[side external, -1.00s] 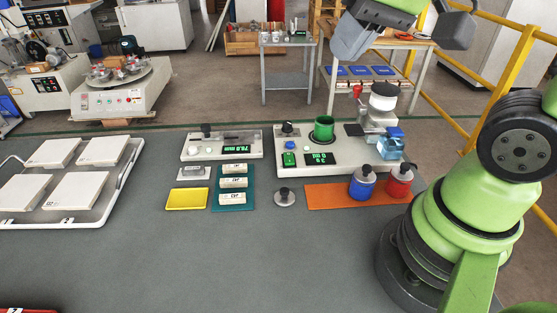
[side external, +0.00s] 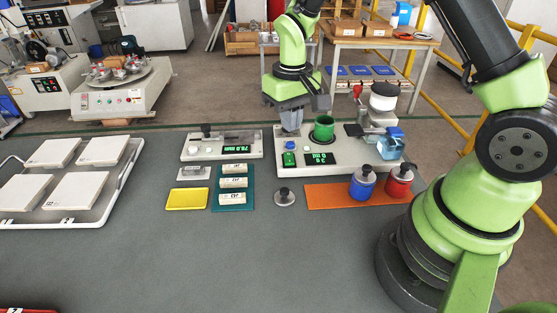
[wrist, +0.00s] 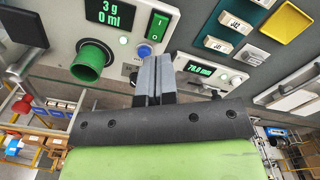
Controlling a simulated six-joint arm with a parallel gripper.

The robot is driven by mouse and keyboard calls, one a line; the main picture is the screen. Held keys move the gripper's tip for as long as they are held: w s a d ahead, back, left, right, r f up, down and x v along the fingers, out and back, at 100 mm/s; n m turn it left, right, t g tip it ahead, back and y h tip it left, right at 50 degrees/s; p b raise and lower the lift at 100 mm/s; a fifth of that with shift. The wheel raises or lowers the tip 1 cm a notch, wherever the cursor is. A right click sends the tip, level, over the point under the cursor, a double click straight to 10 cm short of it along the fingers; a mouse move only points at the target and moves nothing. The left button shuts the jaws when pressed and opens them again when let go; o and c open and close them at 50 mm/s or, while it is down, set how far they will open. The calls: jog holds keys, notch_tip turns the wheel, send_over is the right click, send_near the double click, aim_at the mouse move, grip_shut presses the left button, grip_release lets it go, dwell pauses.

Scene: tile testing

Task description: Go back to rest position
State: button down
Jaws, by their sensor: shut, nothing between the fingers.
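My gripper (side external: 291,122) is shut and empty. In the side external view it points down over the left part of the white dosing machine, just left of the green cup (side external: 323,128). Its fingertips hide the machine's black knob. In the wrist view my gripper's two grey fingers (wrist: 154,72) lie side by side, with the green cup (wrist: 92,60) to their left and the green switch (wrist: 157,26) beyond the tips. I cannot tell whether the fingertips touch the machine.
The machine's display (side external: 320,158) is lit. A blue bottle (side external: 362,182) and a red bottle (side external: 399,181) stand on an orange mat (side external: 328,198). A teal tray (side external: 233,206) holds labelled pieces. White tiles (side external: 75,190) lie on a rack at left.

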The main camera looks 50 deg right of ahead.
jog(key=shift+f, duration=3.1)
jog(key=shift+f, duration=1.1)
jog(key=shift+r, duration=3.5)
notch_tip(320, 180, up, 9)
jog(key=t, duration=0.2)
send_over(289, 161)
jog(key=s+a, duration=0.2)
jog(key=s, duration=0.1)
jog(key=s+a+r+t+y, duration=0.1)
jog(key=s+a+r+t, duration=0.1)
jog(key=s+r, duration=0.3)
jog(key=s+a+r+m+t+y, duration=0.1)
jog(key=s+r+t, duration=0.2)
jog(key=s+r, duration=0.3)
jog(key=s, duration=0.4)
jog(key=shift+s+a+r, duration=0.15)
jog(key=shift+a+r, duration=0.1)
jog(key=shift+a, duration=0.15)
